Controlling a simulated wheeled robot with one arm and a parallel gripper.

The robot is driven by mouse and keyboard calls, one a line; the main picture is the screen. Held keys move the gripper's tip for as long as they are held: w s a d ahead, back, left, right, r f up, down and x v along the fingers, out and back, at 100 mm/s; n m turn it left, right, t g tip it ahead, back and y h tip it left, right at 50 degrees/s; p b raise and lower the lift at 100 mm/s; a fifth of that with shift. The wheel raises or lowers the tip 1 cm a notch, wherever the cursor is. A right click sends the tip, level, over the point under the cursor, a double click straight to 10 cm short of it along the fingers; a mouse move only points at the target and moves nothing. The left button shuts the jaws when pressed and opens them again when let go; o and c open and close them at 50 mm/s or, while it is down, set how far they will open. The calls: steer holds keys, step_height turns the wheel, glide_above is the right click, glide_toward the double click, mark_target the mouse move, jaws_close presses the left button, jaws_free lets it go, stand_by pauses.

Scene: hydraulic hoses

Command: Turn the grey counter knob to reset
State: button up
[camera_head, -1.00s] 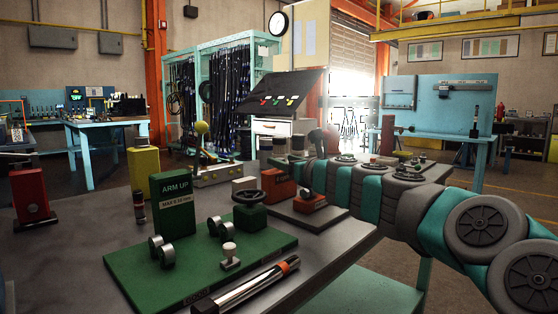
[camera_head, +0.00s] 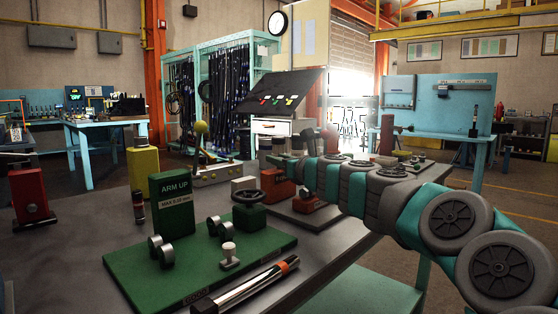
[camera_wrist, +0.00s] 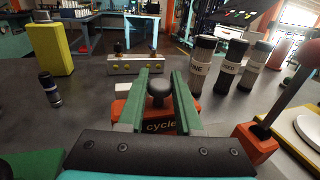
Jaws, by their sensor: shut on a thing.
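In the wrist view a dark grey round knob (camera_wrist: 160,92) stands on an orange-red counter block (camera_wrist: 130,109), whose front carries a label starting "cycle". My gripper (camera_wrist: 160,86) has its two green fingers on either side of the knob, shut on it. The fingers cover parts of the block, and the end of the label is cut off from sight.
Several dark bottles (camera_wrist: 229,66) stand to the right of my gripper, near a red ball-topped lever (camera_wrist: 283,104). A yellow block (camera_wrist: 50,48) stands at left. A lever panel (camera_wrist: 135,66) lies beyond. The green "ARM UP" board (camera_head: 130,269) is nearer in the head view.

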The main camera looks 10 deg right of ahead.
jaws_close()
steer(key=shift+a+h, duration=0.1)
steer(key=shift+h, duration=0.2)
steer(key=shift+a+f+m+t+h, duration=0.1)
steer(key=shift+m+t+h, duration=0.2)
steer(key=shift+m+h, duration=0.4)
steer(key=m+h+b, duration=0.1)
steer(key=m+h, duration=0.1)
steer(key=h, duration=0.1)
steer(key=shift+t+h+b, duration=0.3)
steer(key=shift+h, duration=0.1)
steer(key=shift+m+h+b, duration=0.45)
steer(key=shift+m+h, duration=0.45)
steer(key=shift+h, duration=0.2)
steer(key=shift+m+h, duration=0.3)
steer(key=shift+h, duration=0.2)
steer(key=shift+d+h, duration=0.2)
steer(key=shift+h, duration=0.1)
